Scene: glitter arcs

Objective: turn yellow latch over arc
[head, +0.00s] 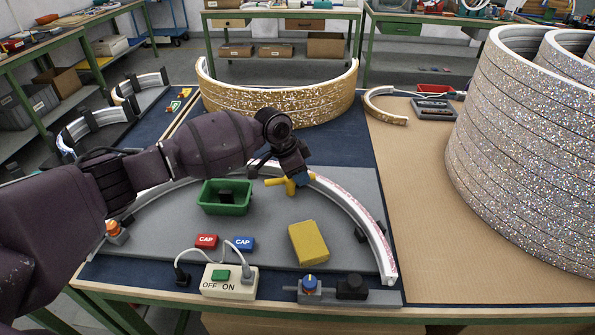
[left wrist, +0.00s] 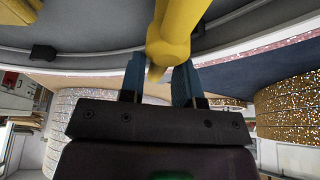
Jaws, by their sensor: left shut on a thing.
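The yellow latch (head: 275,182) stands at the top inner side of the white arc (head: 372,228) on the grey board. It also shows large in the left wrist view (left wrist: 173,35). My left gripper (head: 298,181) comes down over the latch from above. Its blue fingers (left wrist: 160,78) are on either side of the latch's lower end, shut on it. The gripper hides part of the latch and of the arc behind it, so I cannot tell whether the latch lies over the arc. My right gripper is not in view.
A green bin (head: 224,208) and a yellow block (head: 308,242) sit inside the arc. Red (head: 206,241) and blue (head: 243,243) caps, a switch box (head: 229,288) and a blue knob (head: 309,283) are in front. A gold glitter arc (head: 285,103) stands behind; glitter rings (head: 530,150) stand right.

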